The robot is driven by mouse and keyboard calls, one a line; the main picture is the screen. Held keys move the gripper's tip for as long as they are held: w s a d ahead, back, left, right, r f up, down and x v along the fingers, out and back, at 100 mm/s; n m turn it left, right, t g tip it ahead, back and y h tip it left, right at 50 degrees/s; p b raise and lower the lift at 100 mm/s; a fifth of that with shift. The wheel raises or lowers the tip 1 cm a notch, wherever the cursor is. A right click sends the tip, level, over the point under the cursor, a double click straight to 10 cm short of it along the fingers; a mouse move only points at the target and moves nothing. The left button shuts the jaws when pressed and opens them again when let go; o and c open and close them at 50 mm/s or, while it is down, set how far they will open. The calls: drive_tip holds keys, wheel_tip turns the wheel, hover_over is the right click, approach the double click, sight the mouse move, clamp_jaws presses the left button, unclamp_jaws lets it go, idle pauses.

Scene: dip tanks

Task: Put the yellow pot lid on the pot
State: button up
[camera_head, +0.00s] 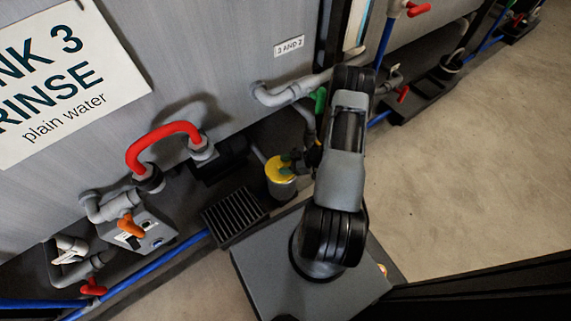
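The yellow pot lid (277,173) is a small round disc with a dark knob or grip on top. It sits on or just over the mouth of a grey pot (283,190), to the left of my arm. I cannot tell whether lid and pot touch all round. The pot's right side is partly hidden by my arm. My gripper (298,160) is dark and small at the lid's upper right edge, by the knob. My arm hides part of it, so I cannot tell whether its fingers are open or shut on the knob.
A black slatted grate (233,214) lies left of the pot. Grey tank walls (190,50) with grey pipes (290,93) and a red hose (160,139) stand behind. A blue pipe (150,276) runs along the floor. Open concrete floor (470,170) lies to the right.

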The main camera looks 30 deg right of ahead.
drive_tip(key=shift+r, duration=0.3)
drive_tip(key=shift+p+v, duration=2.65)
drive_tip(key=shift+v, duration=3.3)
drive_tip(key=shift+f, duration=0.1)
